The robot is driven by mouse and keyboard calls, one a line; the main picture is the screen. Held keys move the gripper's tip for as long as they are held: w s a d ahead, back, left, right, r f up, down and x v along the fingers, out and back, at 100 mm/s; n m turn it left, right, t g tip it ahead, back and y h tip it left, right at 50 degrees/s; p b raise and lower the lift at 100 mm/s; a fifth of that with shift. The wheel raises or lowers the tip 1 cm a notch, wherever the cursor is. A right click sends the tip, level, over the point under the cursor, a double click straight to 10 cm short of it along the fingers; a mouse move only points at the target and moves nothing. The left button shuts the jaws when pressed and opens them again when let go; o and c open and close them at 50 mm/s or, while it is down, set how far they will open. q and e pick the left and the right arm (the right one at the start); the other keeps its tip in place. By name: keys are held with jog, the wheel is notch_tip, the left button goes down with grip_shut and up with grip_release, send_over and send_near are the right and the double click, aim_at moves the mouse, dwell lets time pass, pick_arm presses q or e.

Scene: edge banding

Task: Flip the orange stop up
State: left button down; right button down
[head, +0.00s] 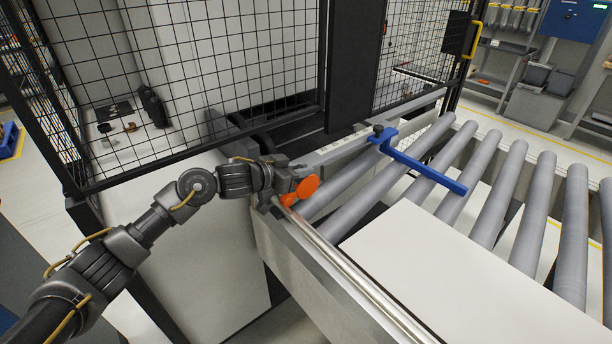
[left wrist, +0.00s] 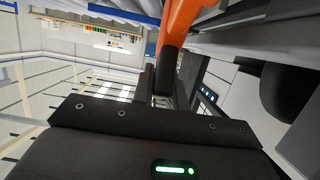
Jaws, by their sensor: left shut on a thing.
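The orange stop (head: 308,187) is at the near-left end of the roller conveyor, beside the metal side rail. Its rounded end shows to the right of my left gripper (head: 283,186), and part of it is hidden behind the fingers. The left gripper is shut on the orange stop. In the left wrist view the orange stop (left wrist: 180,26) runs up from between the dark fingers (left wrist: 164,78). Whether the stop stands fully upright is hard to tell. My right gripper is in neither view.
A white panel (head: 470,275) lies on the grey rollers (head: 515,195). A blue bar (head: 425,170) extends over the rollers from the far rail. A silver rail (head: 350,270) runs along the near side. A black mesh fence (head: 235,70) stands behind my left arm.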

pick_arm(q)
jog(key=shift+s+a+r+t+h+b, duration=0.3)
jog(key=shift+a+t+h+b, duration=0.1)
jog(key=shift+a+h+b, duration=0.15)
